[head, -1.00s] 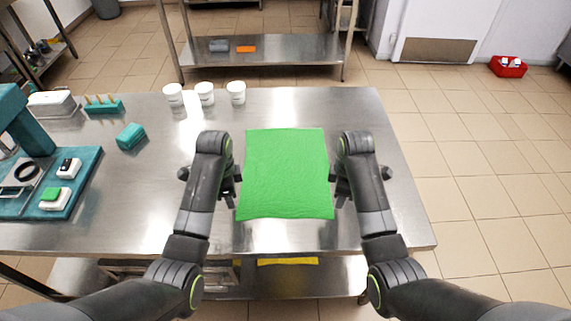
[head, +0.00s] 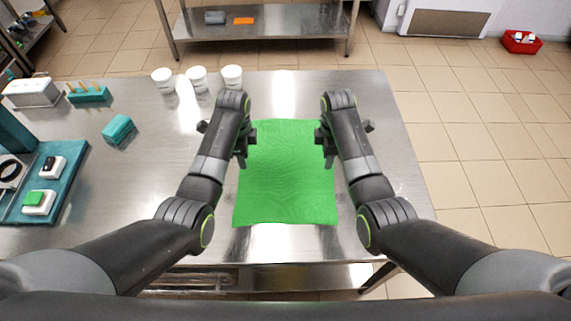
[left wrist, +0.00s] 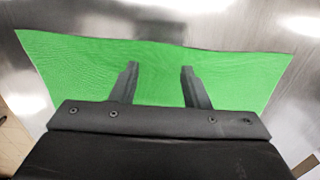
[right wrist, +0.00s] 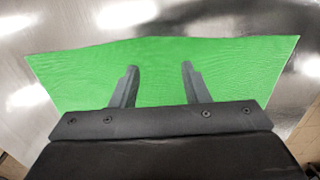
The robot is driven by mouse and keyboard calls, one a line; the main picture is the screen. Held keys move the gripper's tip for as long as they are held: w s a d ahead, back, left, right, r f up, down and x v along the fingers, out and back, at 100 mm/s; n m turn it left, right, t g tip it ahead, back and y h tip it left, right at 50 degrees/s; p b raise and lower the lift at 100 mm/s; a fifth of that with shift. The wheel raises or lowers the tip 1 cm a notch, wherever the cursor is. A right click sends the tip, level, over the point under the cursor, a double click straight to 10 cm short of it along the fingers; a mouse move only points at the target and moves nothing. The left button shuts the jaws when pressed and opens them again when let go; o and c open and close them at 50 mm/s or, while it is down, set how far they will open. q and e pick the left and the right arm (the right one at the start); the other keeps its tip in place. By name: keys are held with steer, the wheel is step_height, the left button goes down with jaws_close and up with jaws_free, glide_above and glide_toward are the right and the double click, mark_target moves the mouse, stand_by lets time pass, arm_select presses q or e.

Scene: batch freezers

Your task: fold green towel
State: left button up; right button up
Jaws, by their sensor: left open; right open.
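The green towel (head: 286,180) lies flat and spread out on the steel table, in a roughly rectangular shape. Its far edge lies between my two grippers in the head view. My left gripper (head: 243,150) is open over the towel's left side, toward the far end. My right gripper (head: 326,150) is open over the right side at a similar depth. In the left wrist view, the open fingers (left wrist: 159,75) show against the towel (left wrist: 90,70) with nothing between them but cloth below. The right wrist view shows the same for the right fingers (right wrist: 159,78) over the towel (right wrist: 230,70).
Several white cups (head: 196,79) stand at the table's back left. A teal block (head: 118,129), a teal holder (head: 89,94) and a teal tray (head: 66,190) with devices sit at the left. The steel table (head: 385,130) is bare right of the towel.

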arm_select(q)
steer(key=f, duration=0.3)
steer(key=shift+w, duration=0.25)
arm_select(e)
steer(key=f, duration=0.3)
steer(key=shift+w, duration=0.25)
arm_select(q)
steer(key=shift+f, duration=0.15)
arm_select(e)
steer(key=shift+f, duration=0.1)
arm_select(q)
steer(key=shift+s, duration=0.1)
arm_select(e)
steer(key=shift+s, duration=0.1)
arm_select(q)
steer(key=shift+f, duration=0.2)
arm_select(e)
steer(key=shift+f, duration=0.2)
arm_select(q)
steer(key=shift+r, duration=0.1)
steer(key=shift+c, duration=1)
arm_select(e)
steer(key=shift+c, duration=1)
arm_select(q)
jaws_close()
arm_select(e)
jaws_close()
